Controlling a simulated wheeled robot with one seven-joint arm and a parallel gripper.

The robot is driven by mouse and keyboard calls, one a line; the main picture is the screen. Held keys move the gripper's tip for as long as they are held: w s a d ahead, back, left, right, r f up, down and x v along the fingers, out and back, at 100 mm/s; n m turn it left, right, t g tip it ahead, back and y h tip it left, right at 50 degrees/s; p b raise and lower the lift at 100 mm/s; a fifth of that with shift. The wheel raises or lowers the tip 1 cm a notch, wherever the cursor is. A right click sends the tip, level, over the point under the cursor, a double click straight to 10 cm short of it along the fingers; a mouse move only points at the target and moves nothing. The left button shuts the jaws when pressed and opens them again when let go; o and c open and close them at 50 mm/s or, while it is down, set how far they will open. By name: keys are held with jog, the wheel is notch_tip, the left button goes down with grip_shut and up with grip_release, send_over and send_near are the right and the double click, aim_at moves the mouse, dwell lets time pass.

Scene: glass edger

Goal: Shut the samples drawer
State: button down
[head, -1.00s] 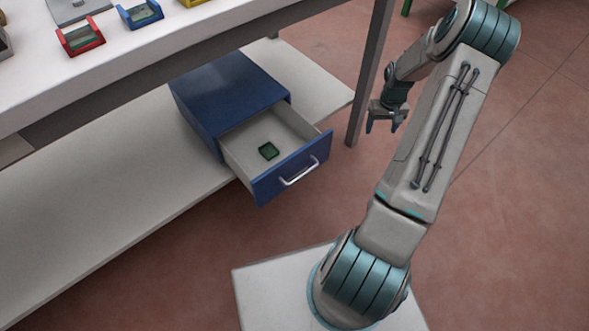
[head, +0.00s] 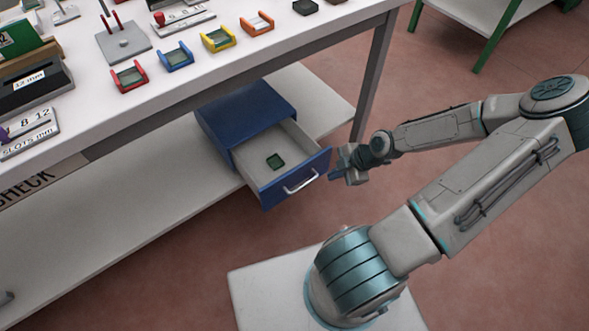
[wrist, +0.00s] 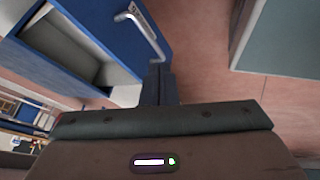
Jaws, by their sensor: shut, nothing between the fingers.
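The samples drawer (head: 296,181) is pulled out of a blue cabinet (head: 246,108) on the table's lower shelf. My gripper (head: 334,175) is shut and empty, beside the right end of the drawer front. In the wrist view, my shut fingers (wrist: 158,85) point toward the drawer front (wrist: 150,45), close to its edge and the handle (wrist: 142,30). I cannot tell whether they touch it.
The white tabletop (head: 190,90) above holds colored trays, including a red one (head: 129,77) and a yellow one (head: 218,39). A grey table leg (head: 375,70) stands behind my gripper. The lower shelf (head: 130,215) left of the cabinet is mostly bare. Open floor lies in front.

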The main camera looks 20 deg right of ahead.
notch_tip(320, 180, up, 3)
jog(key=a+n, duration=0.2)
jog(key=b, duration=0.5)
send_near(290, 177)
jog(key=s+f, duration=0.3)
jog(key=f, duration=0.2)
jog(key=w+a, duration=0.1)
jog(key=w, duration=0.1)
jog(key=shift+w+a+n+t+y, duration=0.3)
jog(key=shift+w+a+y, duration=0.1)
jog(key=shift+w+a+r, duration=0.1)
jog(key=shift+w+a, duration=0.05)
jog(key=shift+w, duration=0.35)
jog(key=shift+a, duration=0.3)
jog(key=shift+w+d, duration=0.2)
jog(key=shift+d, duration=0.05)
jog(key=w+a, duration=0.3)
jog(key=w, duration=0.6)
jog(key=w+a, duration=0.3)
jog(key=w, duration=0.6)
jog(key=shift+w+a, duration=0.2)
jog(key=shift+w, duration=0.15)
